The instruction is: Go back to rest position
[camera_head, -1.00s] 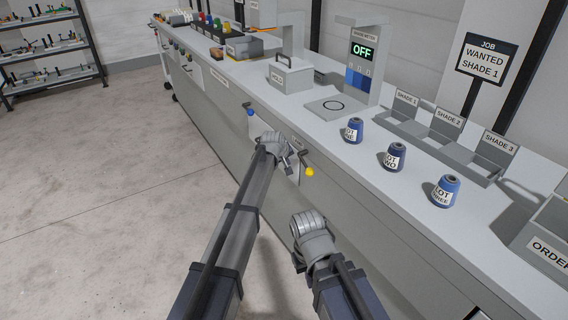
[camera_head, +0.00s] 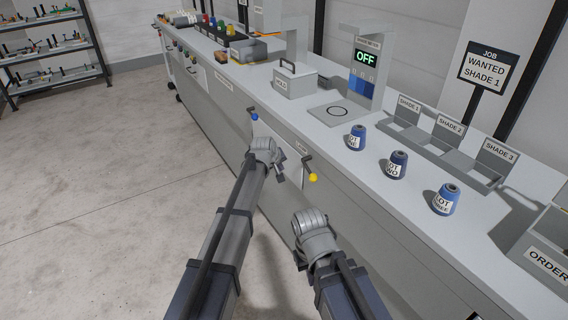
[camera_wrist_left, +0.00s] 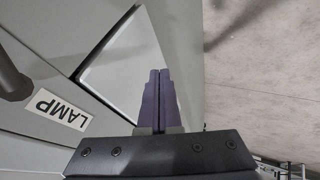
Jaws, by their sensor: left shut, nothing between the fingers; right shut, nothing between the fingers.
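My left gripper (camera_head: 279,170) is beside the bench front, just left of the lever with the yellow knob (camera_head: 313,177) and apart from it. In the left wrist view its two fingers (camera_wrist_left: 160,98) are together, with nothing between them. My right gripper (camera_head: 299,261) is lower, in front of the bench; it is shut, its fingers mostly hidden by the wrist. Neither gripper holds anything.
The bench (camera_head: 400,222) runs diagonally along the right. The floor (camera_head: 90,190) at left is clear.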

